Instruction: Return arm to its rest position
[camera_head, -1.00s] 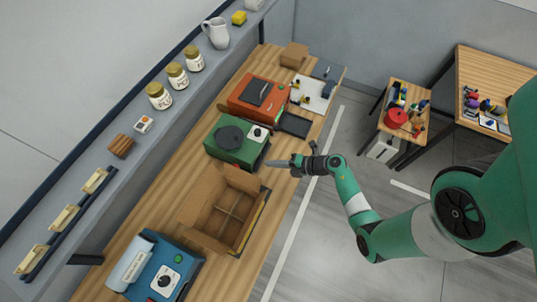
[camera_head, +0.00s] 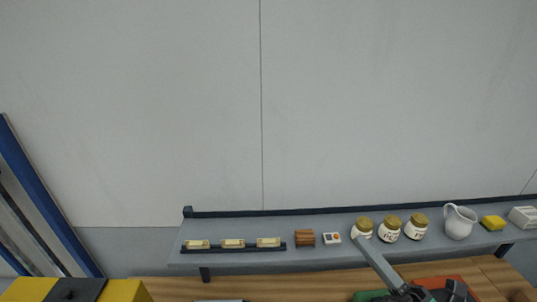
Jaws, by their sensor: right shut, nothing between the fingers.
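My right gripper (camera_head: 363,243) shows at the bottom right, reaching up from the lower edge in front of the shelf. Its long grey fingers are together, with nothing between them. Their tips overlap the foot of the leftmost gold-lidded jar (camera_head: 364,224) in the picture; I cannot tell whether they touch. The dark gripper body (camera_head: 425,292) is at the lower edge, and the rest of the arm is out of frame. My left gripper is not in view.
A grey wall shelf (camera_head: 270,228) holds cream blocks on a rail, a brown block (camera_head: 304,238), more jars (camera_head: 415,226), a white pitcher (camera_head: 459,221) and a yellow sponge (camera_head: 492,222). The wooden bench (camera_head: 285,287) lies below. A yellow-black object (camera_head: 120,291) is at bottom left.

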